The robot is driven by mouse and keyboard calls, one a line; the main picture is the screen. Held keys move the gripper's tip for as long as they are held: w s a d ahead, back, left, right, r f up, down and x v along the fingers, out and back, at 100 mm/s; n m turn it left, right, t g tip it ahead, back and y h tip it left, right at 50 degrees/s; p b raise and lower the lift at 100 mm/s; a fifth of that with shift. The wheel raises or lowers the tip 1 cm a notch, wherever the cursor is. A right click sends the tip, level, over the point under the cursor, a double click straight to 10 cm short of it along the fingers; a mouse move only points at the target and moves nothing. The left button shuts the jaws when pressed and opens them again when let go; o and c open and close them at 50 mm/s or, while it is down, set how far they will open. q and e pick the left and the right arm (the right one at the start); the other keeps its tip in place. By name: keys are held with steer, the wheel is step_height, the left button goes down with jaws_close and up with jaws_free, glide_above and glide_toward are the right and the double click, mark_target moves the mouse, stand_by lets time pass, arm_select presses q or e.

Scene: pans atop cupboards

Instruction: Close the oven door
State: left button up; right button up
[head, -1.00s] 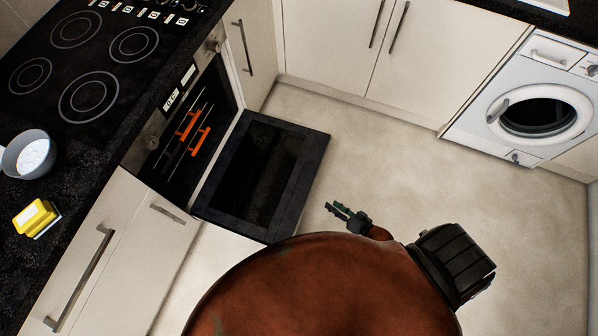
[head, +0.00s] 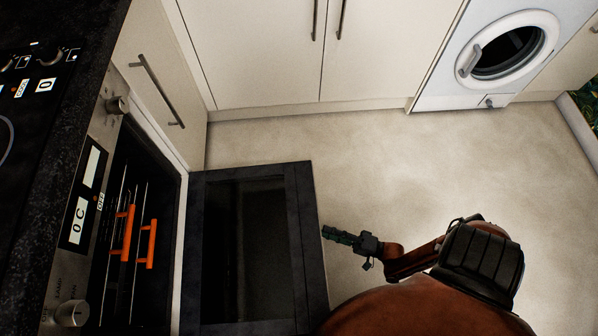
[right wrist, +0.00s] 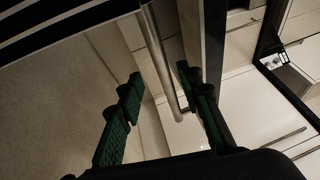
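The oven door (head: 302,215) hangs open, about flat, in the head view, with its dark glass facing up. Its dark frame reaches out from the oven (head: 130,220) over the floor. My right gripper (head: 326,232) is just beyond the door's outer edge, its green fingers pointing toward it. In the right wrist view my right gripper (right wrist: 159,72) is open, its two green pads apart. A silver bar (right wrist: 164,65), apparently the door's handle, runs through the gap seen between them; I cannot tell whether it touches either pad. My left gripper is not in view.
Orange-edged racks (head: 147,243) sit inside the oven. White cupboards (head: 260,50) stand behind, and a washing machine (head: 440,95) is at the back right. The pale floor (head: 400,165) right of the door is clear. The stove top (head: 25,120) is at the left.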

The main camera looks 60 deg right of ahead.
steer(key=b+x, duration=0.1)
steer(key=x, duration=0.6)
steer(key=shift+w+a+r, duration=0.15)
steer(key=shift+w+r, duration=0.05)
steer(key=shift+w, duration=0.15)
steer(key=shift+c, duration=0.2)
jaws_close()
